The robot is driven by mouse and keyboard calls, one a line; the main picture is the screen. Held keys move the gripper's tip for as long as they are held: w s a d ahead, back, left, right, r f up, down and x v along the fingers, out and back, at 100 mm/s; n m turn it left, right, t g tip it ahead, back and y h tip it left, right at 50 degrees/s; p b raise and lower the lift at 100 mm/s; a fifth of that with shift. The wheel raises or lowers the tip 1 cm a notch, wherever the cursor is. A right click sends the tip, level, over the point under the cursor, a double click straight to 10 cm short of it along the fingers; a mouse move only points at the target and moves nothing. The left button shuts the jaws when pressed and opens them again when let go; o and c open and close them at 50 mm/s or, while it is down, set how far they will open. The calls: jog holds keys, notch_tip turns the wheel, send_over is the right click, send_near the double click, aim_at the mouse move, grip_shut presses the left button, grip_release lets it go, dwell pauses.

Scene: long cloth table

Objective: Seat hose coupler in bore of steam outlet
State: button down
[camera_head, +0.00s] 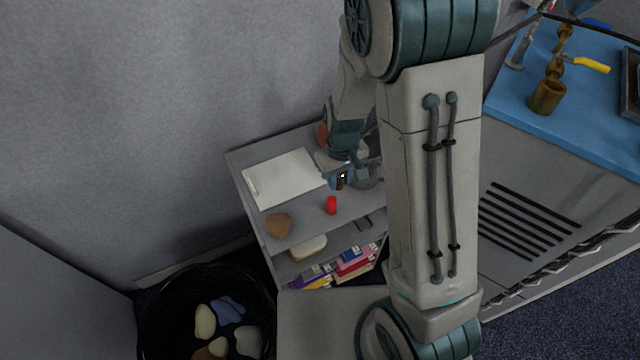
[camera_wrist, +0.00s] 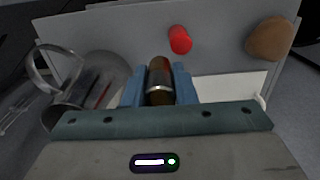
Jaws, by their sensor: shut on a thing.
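My gripper (camera_head: 342,177) is over the grey shelf unit's top, largely behind my arm in the head view. In the wrist view its blue fingers (camera_wrist: 160,90) are shut on a brown and dark cylinder with a silvery band, which looks like the hose coupler (camera_wrist: 159,73). The coupler sits between the fingers; I cannot tell whether it touches the shelf. A brass fitting with an open cup end, which looks like the steam outlet (camera_head: 547,97), stands on the blue surface at the upper right of the head view, far from my gripper. A yellow-handled valve (camera_head: 592,65) is beside it.
On the shelf top (camera_head: 305,222) are a red cylinder (camera_head: 331,205), a brown lump (camera_head: 278,225) and a white board (camera_head: 285,178). A metal jug (camera_wrist: 70,88) stands left of my gripper in the wrist view. A black bin (camera_head: 172,310) is on the floor.

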jog(key=a+f, duration=0.2)
jog(key=a, duration=0.1)
jog(key=w+a, duration=0.1)
jog(key=shift+a+f, duration=0.3)
jog(key=shift+f, duration=0.1)
jog(key=shift+f+p, duration=0.3)
jog(key=shift+f, duration=1.75)
jog(key=shift+f, duration=0.15)
jog(key=c, duration=1.2)
grip_release()
notch_tip(320, 180, up, 13)
jog(key=shift+f, duration=0.2)
